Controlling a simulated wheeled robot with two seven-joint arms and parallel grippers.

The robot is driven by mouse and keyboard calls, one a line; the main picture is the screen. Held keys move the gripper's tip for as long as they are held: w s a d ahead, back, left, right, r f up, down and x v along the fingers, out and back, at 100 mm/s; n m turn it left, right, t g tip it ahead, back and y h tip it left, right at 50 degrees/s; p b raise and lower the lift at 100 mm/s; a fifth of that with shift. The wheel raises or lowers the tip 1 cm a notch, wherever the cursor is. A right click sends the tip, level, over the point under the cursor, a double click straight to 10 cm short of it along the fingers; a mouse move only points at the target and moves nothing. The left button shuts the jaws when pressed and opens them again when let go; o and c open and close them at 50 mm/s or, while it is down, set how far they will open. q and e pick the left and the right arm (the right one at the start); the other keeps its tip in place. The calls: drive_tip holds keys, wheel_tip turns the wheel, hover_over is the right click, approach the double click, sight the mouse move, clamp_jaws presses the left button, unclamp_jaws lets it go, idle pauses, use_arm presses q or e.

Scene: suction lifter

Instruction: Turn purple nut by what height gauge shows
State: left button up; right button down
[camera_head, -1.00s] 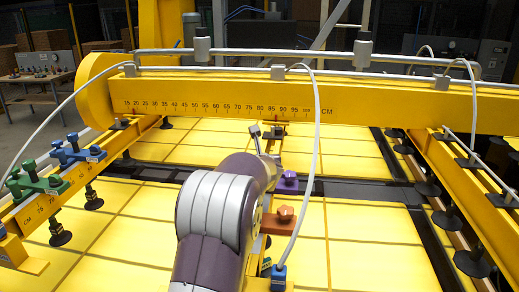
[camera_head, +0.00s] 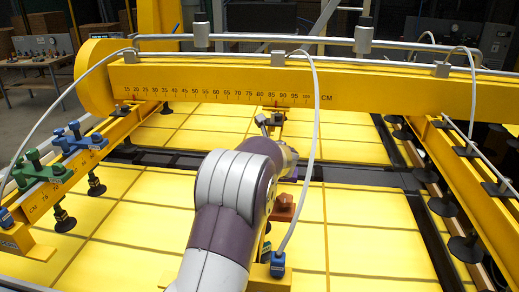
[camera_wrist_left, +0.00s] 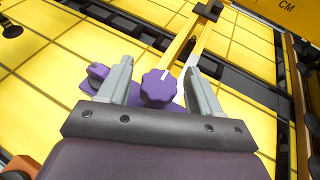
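The purple nut (camera_wrist_left: 158,88) is a lobed knob on a purple clamp (camera_wrist_left: 98,80) in the left wrist view. My left gripper (camera_wrist_left: 157,68) is open, with one finger on each side of the nut; contact is not visible. In the head view my left arm hides the nut, and only a bit of purple clamp (camera_head: 291,173) shows past the wrist. A scale in CM (camera_head: 215,94) runs along the yellow crossbeam, but I cannot identify a height gauge for certain. My right gripper is not in view.
Blue (camera_head: 75,140) and green (camera_head: 38,168) clamps sit on the left yellow bar. A grey hose (camera_head: 313,140) arches close to my arm. Black suction cups (camera_head: 464,247) line the right bar.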

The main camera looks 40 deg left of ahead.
use_arm(q)
drive_tip(key=shift+s+d, duration=0.15)
drive_tip(key=shift+d, duration=0.05)
drive_tip(key=b+v, duration=0.4)
drive_tip(key=v, duration=0.8)
drive_tip(key=shift+r, duration=0.2)
drive_tip(key=shift+d, duration=0.1)
